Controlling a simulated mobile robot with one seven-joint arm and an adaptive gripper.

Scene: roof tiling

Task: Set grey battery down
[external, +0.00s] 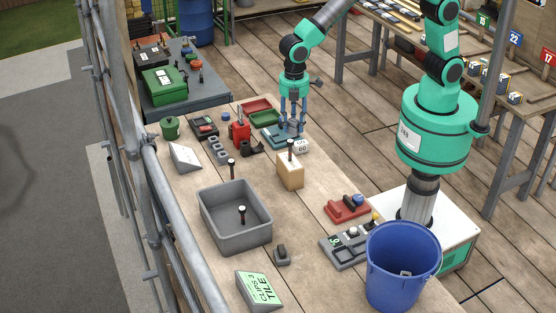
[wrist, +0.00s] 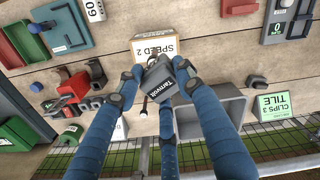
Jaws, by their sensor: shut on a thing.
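The grey battery (wrist: 163,84), a dark grey block with a white printed label, is between the fingers of my gripper (wrist: 161,80) in the wrist view. The fingers are closed around it. In the external view my gripper (external: 291,130) points down over the blue tray at the far right side of the bench, near the wooden SPEED 2 box. The battery is not clear there behind the fingers. I cannot tell how high it is above the bench.
The wooden SPEED 2 box (external: 290,172), with a dark-topped peg, stands close by. A grey bin (external: 215,222) is nearer the front, and a blue bucket (external: 385,285) is at front right. Bare bench lies around the box.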

